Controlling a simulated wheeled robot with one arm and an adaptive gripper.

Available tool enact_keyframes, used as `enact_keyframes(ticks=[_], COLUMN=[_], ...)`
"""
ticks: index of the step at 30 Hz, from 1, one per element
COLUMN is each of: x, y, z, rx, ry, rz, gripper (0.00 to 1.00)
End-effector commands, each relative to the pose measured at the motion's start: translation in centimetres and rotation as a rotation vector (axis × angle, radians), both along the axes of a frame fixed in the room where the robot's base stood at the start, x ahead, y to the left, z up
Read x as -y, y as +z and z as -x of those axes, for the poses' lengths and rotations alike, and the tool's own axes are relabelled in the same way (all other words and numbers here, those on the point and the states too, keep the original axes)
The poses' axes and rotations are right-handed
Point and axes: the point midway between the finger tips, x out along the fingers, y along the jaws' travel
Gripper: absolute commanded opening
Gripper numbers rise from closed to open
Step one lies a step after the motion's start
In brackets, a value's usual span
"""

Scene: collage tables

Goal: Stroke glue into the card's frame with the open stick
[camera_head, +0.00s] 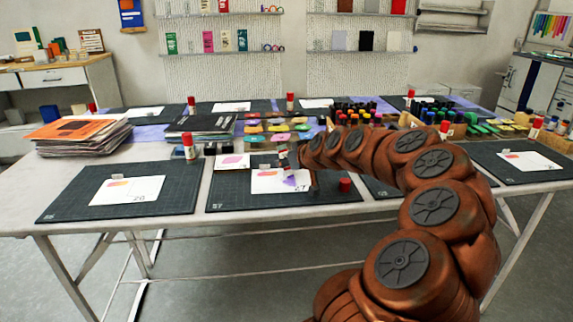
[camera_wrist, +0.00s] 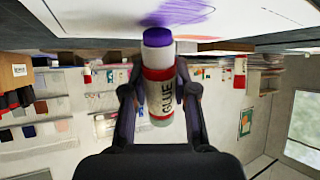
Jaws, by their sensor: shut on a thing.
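My gripper (camera_wrist: 157,98) is shut on the open glue stick (camera_wrist: 161,112), a white tube with red bands and purple glue at its end. In the wrist view the purple end meets the white card (camera_wrist: 245,18), which carries purple strokes and a printed outline. In the head view the card (camera_head: 262,186) lies open on a dark mat, with a purple patch (camera_head: 291,182) on its right part. My gripper (camera_head: 291,160) is over the card's far side; the stick is hard to make out there. A red cap (camera_head: 345,184) stands on the mat right of the card.
A card with a pink patch (camera_head: 232,161) lies just behind. Another glue stick (camera_head: 189,146) stands at left, by stacked papers (camera_head: 80,138). Paper-piece trays (camera_head: 268,128) and several dark bottles (camera_head: 355,108) stand behind. The left mat (camera_head: 60,205) has bare room around its card.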

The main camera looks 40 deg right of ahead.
Motion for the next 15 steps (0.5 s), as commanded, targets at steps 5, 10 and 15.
enact_keyframes(ticks=[5, 10, 15], x=[0.3, 0.5, 1.1], y=[0.1, 0.1, 0.0], z=[-0.5, -0.7, -1.3], rx=[0.001, 0.002, 0.003], ry=[0.000, 0.000, -0.001], rz=[0.000, 0.000, 0.001], gripper=[0.00, 0.00, 0.00])
